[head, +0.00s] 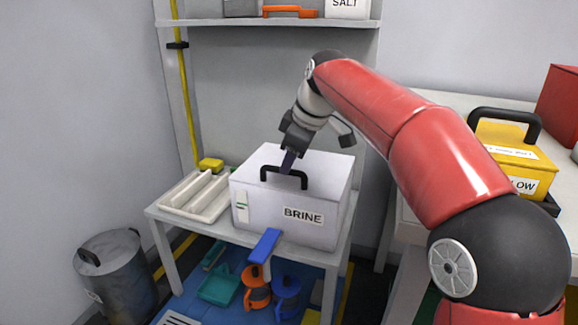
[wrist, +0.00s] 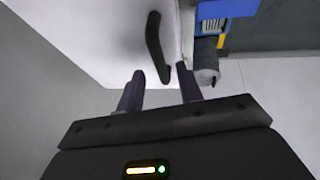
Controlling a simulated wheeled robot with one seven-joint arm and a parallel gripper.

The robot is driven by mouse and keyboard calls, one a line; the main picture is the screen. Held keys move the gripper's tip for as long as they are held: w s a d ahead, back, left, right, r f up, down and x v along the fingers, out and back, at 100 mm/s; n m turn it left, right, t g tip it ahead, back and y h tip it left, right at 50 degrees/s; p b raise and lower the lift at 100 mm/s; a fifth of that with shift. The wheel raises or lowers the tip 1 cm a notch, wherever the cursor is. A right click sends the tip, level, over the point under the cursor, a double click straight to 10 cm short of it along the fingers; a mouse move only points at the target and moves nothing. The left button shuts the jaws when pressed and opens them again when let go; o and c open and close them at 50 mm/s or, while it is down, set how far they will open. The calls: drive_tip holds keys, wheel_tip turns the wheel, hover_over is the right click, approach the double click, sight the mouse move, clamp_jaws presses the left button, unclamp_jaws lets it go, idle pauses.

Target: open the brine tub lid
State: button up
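The white brine tub (head: 262,208) stands on a small table, its front labelled BRINE. Its lid (head: 328,167) lies flat and closed on top, and its white top also shows in the wrist view (wrist: 95,35). A black arched handle (head: 269,172) rises from the lid; it also shows in the wrist view (wrist: 153,40). My gripper (head: 287,165) reaches down from above at the handle. In the wrist view my gripper (wrist: 160,70) has its two dark fingers apart, with the handle's near end between or just beyond the tips. I cannot tell whether they touch it.
A ribbed cream tray (head: 190,196) sits left of the tub. A blue piece (head: 265,245) sticks out at the table's front edge. Jugs (head: 256,287) stand below. A dark bin (head: 115,272) is at left. A yellow box (head: 512,155) stands on the right bench. A shelf (head: 250,23) is above.

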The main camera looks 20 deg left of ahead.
drive_tip(key=shift+x, duration=1.05)
drive_tip(key=shift+c, duration=0.4)
clamp_jaws()
